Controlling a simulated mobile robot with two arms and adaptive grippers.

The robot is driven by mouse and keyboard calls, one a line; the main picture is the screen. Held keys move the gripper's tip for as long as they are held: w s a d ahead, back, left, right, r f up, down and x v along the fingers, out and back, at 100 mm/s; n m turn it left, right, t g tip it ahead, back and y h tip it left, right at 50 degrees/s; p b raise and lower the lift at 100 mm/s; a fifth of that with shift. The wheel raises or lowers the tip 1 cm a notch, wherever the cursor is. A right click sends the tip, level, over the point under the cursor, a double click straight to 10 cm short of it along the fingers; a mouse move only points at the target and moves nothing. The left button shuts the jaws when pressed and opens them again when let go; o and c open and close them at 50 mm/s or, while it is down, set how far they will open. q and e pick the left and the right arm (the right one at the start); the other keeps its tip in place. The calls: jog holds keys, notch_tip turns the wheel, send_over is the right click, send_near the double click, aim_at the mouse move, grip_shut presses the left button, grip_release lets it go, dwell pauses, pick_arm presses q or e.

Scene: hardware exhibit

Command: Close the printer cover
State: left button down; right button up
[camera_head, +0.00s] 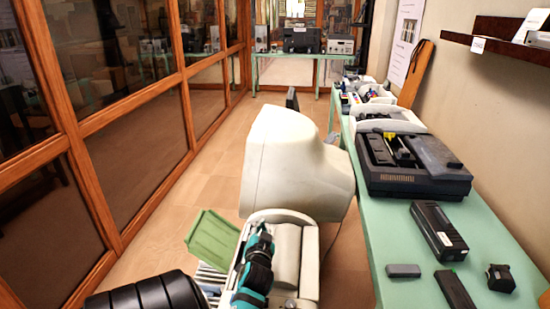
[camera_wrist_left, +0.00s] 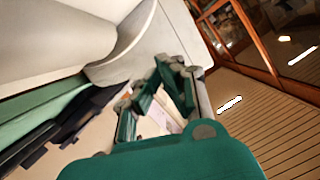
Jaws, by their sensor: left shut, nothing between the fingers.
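A large cream shell (camera_head: 290,165), which looks like the raised printer cover, stands tilted up behind the open printer body (camera_head: 308,262). A pale roller-like part and a green flap (camera_head: 212,238) show at the printer. My left gripper (camera_head: 262,238), black and teal, is over the left part of the printer, below the shell. It is shut and empty. In the left wrist view my left gripper (camera_wrist_left: 172,72) points towards the edge of a cream curved surface (camera_wrist_left: 118,45); I cannot tell whether it touches. My right gripper is not in view.
A green table (camera_head: 385,225) runs along the right wall with a dark open machine (camera_head: 410,165), a black handset-like device (camera_head: 437,230) and small parts. Wood-framed glass (camera_head: 140,120) lines the left. The floor (camera_head: 160,235) between is clear.

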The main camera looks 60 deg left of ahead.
pick_arm(q)
jog(key=shift+s+a+f+n, duration=0.4)
jog(key=shift+f, duration=0.25)
jog(key=shift+s+a+f+n, duration=0.35)
jog(key=shift+s+f+n, duration=0.05)
jog(key=shift+f, duration=0.2)
jog(key=shift+s+a+f, duration=0.25)
jog(key=shift+s+f, duration=0.05)
jog(key=shift+f, duration=0.4)
jog(key=shift+s+f, duration=0.1)
jog(key=shift+f, duration=0.1)
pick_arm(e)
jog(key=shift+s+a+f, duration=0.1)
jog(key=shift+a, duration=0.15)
pick_arm(q)
jog(key=shift+a, duration=0.1)
